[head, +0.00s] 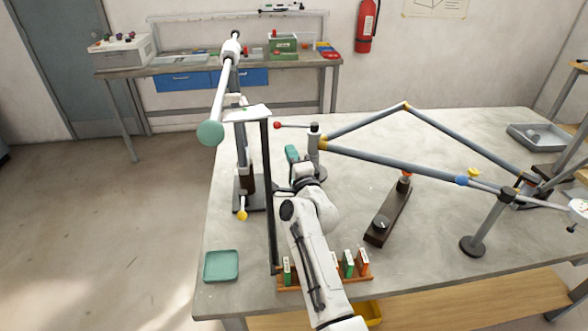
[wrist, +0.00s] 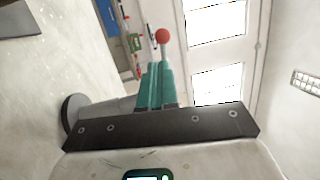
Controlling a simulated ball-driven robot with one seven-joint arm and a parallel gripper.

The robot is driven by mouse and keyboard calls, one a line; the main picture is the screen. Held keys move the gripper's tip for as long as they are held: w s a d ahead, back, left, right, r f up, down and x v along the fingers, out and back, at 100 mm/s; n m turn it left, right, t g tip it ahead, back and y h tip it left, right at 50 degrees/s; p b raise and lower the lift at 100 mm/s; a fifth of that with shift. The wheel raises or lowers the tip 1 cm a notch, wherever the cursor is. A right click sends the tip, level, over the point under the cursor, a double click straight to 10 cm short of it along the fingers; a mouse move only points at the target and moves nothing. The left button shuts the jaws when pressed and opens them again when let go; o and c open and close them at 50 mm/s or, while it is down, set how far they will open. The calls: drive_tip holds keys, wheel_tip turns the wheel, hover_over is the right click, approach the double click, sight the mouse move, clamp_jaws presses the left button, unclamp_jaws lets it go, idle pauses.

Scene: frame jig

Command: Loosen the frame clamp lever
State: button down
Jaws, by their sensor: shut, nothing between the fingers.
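The grey tube frame (head: 375,160) spans the bench, with one end at an upright post (head: 314,150) with a dark cap. A thin lever with a red ball end (head: 277,125) sticks out to the left from the top of that post. In the wrist view, the red ball (wrist: 162,36) shows just beyond the fingertips, its thin stem running down behind them. My gripper (head: 292,152) has teal fingers, shut and empty, just below and left of the post top. The fingers also show in the wrist view (wrist: 156,75). Contact between fingers and lever cannot be told.
A tall dark upright (head: 268,190) stands close left of my arm. A rack of small coloured cards (head: 348,264) lies under my forearm. A dark block with a red knob (head: 388,212) is to the right. A teal tray (head: 221,266) sits at the front left.

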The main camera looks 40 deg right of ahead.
drive_tip(key=p+v, duration=0.1)
drive_tip(key=v, duration=0.2)
drive_tip(key=a+p+v, duration=0.1)
drive_tip(key=v, duration=0.1)
drive_tip(key=shift+s+a+f, duration=0.1)
drive_tip(key=shift+s+a, duration=0.05)
drive_tip(key=shift+a, duration=0.05)
drive_tip(key=shift+s+f, duration=0.1)
